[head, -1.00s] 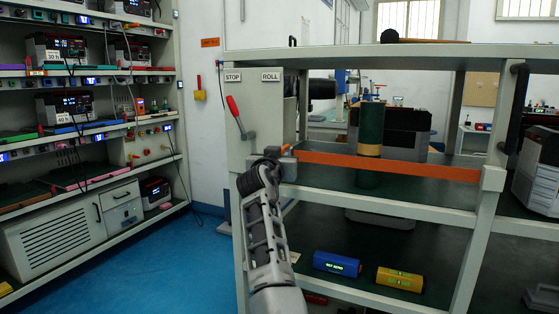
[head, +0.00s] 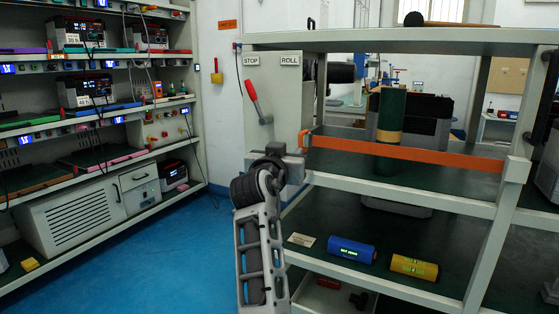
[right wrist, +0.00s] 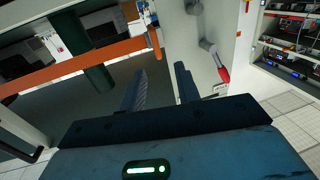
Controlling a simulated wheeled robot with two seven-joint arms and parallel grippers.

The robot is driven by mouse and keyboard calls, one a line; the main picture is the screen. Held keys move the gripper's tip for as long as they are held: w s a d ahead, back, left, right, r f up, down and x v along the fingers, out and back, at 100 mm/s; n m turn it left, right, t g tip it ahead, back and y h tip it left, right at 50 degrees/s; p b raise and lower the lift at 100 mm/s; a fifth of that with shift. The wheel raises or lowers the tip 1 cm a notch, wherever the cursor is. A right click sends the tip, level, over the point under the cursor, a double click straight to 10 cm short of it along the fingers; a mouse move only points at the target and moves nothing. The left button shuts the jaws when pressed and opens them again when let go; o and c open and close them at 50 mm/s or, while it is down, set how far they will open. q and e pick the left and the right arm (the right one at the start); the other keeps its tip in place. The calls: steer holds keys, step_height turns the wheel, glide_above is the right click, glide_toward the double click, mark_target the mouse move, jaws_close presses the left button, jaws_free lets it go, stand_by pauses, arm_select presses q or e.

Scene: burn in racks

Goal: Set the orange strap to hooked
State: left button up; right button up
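The orange strap (head: 400,151) runs across the front of the rack's middle shelf, from the left post to a pale bracket on the right post (head: 515,170). Its left end has an upright orange tab, beside a grey block (head: 293,165); I cannot tell whether it is hooked. The strap (right wrist: 75,66) and its end tab also show in the right wrist view. My right gripper (head: 272,165) is just left of and below the strap's end. In the wrist view its fingers (right wrist: 160,88) are apart with nothing between them. My left gripper is not in view.
A red lever (head: 252,90) sits on the panel below the STOP and ROLL labels. A green cylinder (head: 390,112) stands behind the strap. Blue (head: 351,249) and yellow (head: 413,267) cylinders lie on the lower shelf. Blue floor (head: 180,245) is free at left.

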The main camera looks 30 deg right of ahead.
steer(key=v, duration=0.5)
steer(key=shift+s+a, duration=0.3)
